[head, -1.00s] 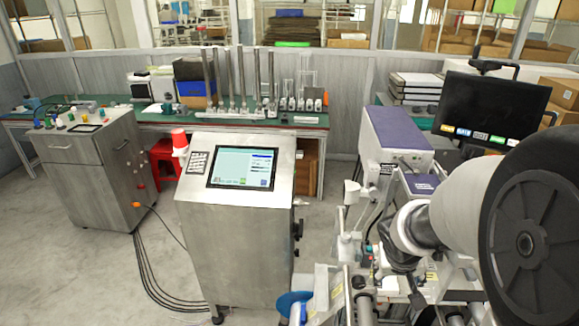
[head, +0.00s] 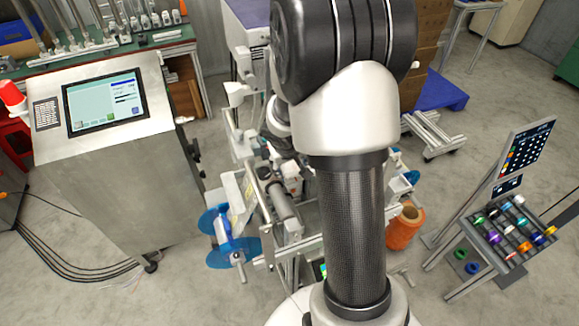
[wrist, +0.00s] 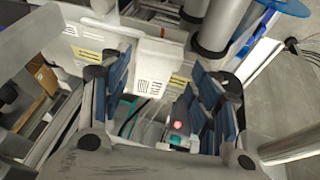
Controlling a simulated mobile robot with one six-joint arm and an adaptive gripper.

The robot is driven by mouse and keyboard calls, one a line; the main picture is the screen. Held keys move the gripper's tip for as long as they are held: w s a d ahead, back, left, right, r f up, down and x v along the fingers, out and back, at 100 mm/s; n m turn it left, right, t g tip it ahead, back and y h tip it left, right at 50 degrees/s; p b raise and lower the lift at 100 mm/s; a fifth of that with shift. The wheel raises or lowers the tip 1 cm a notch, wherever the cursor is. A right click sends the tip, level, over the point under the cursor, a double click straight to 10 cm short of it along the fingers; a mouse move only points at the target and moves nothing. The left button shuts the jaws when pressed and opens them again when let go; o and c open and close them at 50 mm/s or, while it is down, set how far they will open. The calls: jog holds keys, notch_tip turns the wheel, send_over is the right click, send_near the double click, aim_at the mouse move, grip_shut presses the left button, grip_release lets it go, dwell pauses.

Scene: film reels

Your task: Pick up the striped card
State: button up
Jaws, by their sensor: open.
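I cannot make out the striped card for certain in either view. A small coloured patch (head: 321,270) shows at the left edge of my arm's lower column in the head view, too small and covered to identify. My gripper (wrist: 160,92) is open in the wrist view, its blue-padded fingers spread apart with nothing between them. Beyond the fingers are white machine housings (wrist: 150,65) with vents and yellow labels. In the head view my own arm covers the middle of the machine, and the fingers cannot be made out.
A steel cabinet with a touchscreen (head: 105,102) stands at left. The machine carries blue reels (head: 222,225) and rollers. An orange spool (head: 405,230) is right of my arm. A rack of coloured reels (head: 510,235) stands at far right.

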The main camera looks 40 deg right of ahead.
aim_at(292, 168)
jog(key=b+x, duration=0.2)
jog(key=x, duration=0.3)
jog(key=shift+d, duration=0.1)
jog(key=shift+c, duration=0.3)
jog(key=c, duration=0.7)
